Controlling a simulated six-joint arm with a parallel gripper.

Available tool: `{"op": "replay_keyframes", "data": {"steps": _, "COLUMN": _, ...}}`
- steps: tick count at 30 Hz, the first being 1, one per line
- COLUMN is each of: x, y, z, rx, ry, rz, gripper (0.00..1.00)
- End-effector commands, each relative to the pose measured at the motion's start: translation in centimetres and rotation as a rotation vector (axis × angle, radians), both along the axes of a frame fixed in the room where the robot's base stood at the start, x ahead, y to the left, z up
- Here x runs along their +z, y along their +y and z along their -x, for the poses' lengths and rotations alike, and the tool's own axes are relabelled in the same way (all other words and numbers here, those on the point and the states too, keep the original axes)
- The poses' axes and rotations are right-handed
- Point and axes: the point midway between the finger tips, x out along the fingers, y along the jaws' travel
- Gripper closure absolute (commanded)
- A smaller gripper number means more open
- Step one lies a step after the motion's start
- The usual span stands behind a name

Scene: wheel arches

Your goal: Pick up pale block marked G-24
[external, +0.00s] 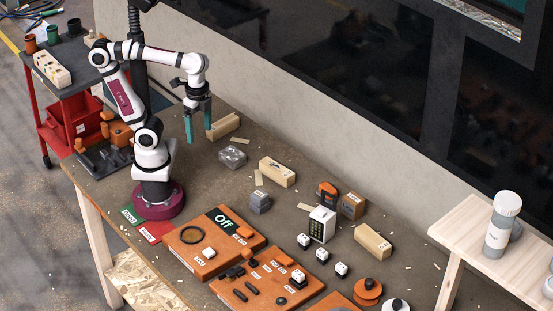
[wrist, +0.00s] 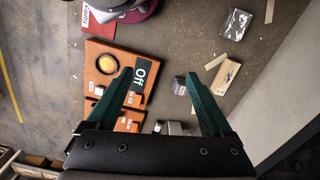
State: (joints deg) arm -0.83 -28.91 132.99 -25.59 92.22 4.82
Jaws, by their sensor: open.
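Three pale wooden blocks lie on the workbench in the external view: one at the back (external: 224,126), one in the middle (external: 277,171) and one toward the right (external: 373,241). Small marks show on them, but I cannot read which is G-24. My gripper (external: 198,125) is open and empty, pointing down above the bench beside the back block, which is partly behind a finger. A pale block (wrist: 227,74) lies to the right of the right finger.
A grey block (external: 260,202) and a clear-wrapped grey item (external: 232,157) lie near the middle block. Orange panels (external: 215,241) fill the front. A white box (external: 322,224) and orange and brown blocks (external: 353,205) stand right. A wall runs behind the bench.

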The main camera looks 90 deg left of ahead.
Motion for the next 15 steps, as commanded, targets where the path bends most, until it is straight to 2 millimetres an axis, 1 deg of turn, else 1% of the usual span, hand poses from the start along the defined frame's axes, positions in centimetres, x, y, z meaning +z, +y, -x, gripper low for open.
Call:
{"op": "replay_keyframes", "data": {"steps": 1, "x": 0.2, "y": -1.5, "z": -2.1, "rx": -0.039, "ry": 0.005, "rz": 0.086, "gripper": 0.15}}
{"op": "replay_keyframes", "data": {"steps": 2, "x": 0.3, "y": -2.5, "z": -3.5, "rx": -0.068, "ry": -0.002, "rz": 0.143, "gripper": 0.15}}
{"op": "replay_keyframes", "data": {"steps": 3, "x": 0.6, "y": -3.9, "z": -5.5, "rx": -0.106, "ry": -0.018, "rz": 0.22, "gripper": 0.15}}
{"op": "replay_keyframes", "data": {"steps": 5, "x": 1.0, "y": -5.6, "z": -8.9, "rx": -0.155, "ry": -0.056, "rz": 0.333, "gripper": 0.15}}
{"op": "replay_keyframes", "data": {"steps": 6, "x": 1.2, "y": -6.7, "z": -11.3, "rx": -0.187, "ry": -0.093, "rz": 0.406, "gripper": 0.15}}
{"op": "replay_keyframes", "data": {"steps": 8, "x": 1.6, "y": -8.0, "z": -15.3, "rx": -0.227, "ry": -0.161, "rz": 0.512, "gripper": 0.15}}
{"op": "replay_keyframes", "data": {"steps": 9, "x": 1.7, "y": -8.6, "z": -18.1, "rx": -0.251, "ry": -0.219, "rz": 0.578, "gripper": 0.15}}
{"op": "replay_keyframes", "data": {"steps": 11, "x": 1.9, "y": -9.1, "z": -22.6, "rx": -0.279, "ry": -0.319, "rz": 0.666, "gripper": 0.15}}
{"op": "replay_keyframes", "data": {"steps": 12, "x": 1.8, "y": -9.1, "z": -25.7, "rx": -0.291, "ry": -0.394, "rz": 0.715, "gripper": 0.15}}
{"op": "replay_keyframes", "data": {"steps": 14, "x": 1.6, "y": -8.6, "z": -30.3, "rx": -0.3, "ry": -0.519, "rz": 0.772, "gripper": 0.15}}
{"op": "replay_keyframes", "data": {"steps": 15, "x": 1.3, "y": -7.9, "z": -33.3, "rx": -0.3, "ry": -0.604, "rz": 0.798, "gripper": 0.15}}
